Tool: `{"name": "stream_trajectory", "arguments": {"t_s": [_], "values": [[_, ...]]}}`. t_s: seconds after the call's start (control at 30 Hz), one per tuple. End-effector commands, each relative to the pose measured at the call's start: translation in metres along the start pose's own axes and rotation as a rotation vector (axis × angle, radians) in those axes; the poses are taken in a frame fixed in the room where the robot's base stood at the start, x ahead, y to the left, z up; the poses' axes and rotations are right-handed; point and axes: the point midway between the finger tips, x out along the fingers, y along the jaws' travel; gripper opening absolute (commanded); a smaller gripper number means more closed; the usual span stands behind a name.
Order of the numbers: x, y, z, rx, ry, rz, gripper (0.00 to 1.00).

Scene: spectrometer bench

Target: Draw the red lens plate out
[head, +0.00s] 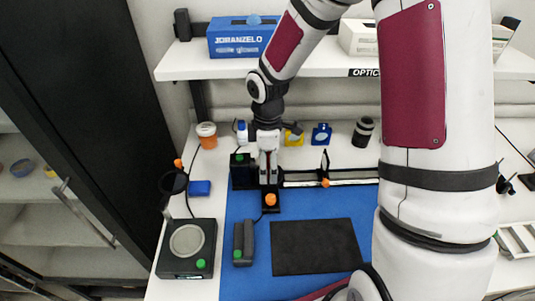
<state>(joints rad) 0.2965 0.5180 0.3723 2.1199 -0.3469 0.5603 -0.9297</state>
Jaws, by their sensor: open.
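My gripper (268,179) reaches down from above over the optical rail (335,178) on the bench, at its left end. Its white and grey fingers are small in the head view, and they are open. They are close above or around a black mount (272,208) with an orange knob (270,199); I cannot tell whether they touch it. I cannot make out a red lens plate; it may be hidden by the gripper or arm. A thin dark upright holder (325,163) stands farther right on the rail.
A black box (242,172) stands left of my gripper. A yellow piece (294,139) and a blue piece (321,134) stand behind the rail. A black mat (315,246) lies on the blue mat (363,232). A round-topped device (186,248) sits front left. My arm covers the right side.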

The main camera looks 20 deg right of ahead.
Motion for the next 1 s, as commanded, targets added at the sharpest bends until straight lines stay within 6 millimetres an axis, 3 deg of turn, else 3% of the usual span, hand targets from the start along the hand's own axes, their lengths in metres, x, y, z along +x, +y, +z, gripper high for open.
{"name": "stream_trajectory", "arguments": {"t_s": [0.33,0.57,1.0], "values": [[0.0030,-0.0002,0.0003,0.001,0.000,-0.001,0.71],[0.0030,-0.0001,0.0003,0.001,0.000,-0.001,0.20],[-0.0050,-0.0002,0.0004,0.001,0.000,0.000,0.20]]}}
